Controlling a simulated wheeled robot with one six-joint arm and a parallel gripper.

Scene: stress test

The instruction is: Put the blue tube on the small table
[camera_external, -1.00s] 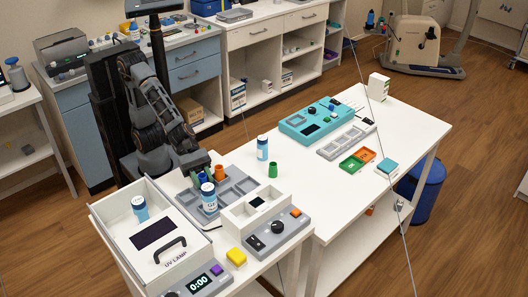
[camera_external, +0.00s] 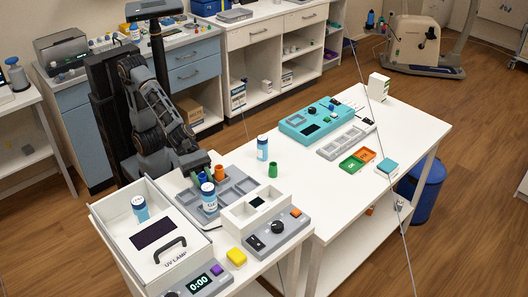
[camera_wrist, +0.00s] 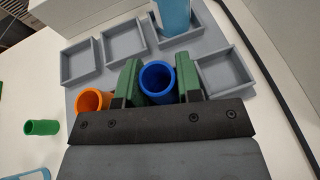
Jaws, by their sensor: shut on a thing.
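The blue tube (camera_wrist: 157,80) stands between the green fingers of my gripper (camera_wrist: 159,82), open end facing the wrist camera. My gripper is shut on it, at the grey compartment tray (camera_wrist: 115,28). In the external view the blue tube (camera_external: 203,177) shows only as a small patch beside my gripper (camera_external: 204,179), partly hidden by it. Its lower end is hidden, so I cannot tell whether it touches the tray. Several white surfaces are in view, including the long white table (camera_external: 330,199); which one is the small table is unclear.
An orange tube (camera_wrist: 93,100) stands close beside my gripper. A white-capped bottle (camera_external: 208,197) stands in the tray.

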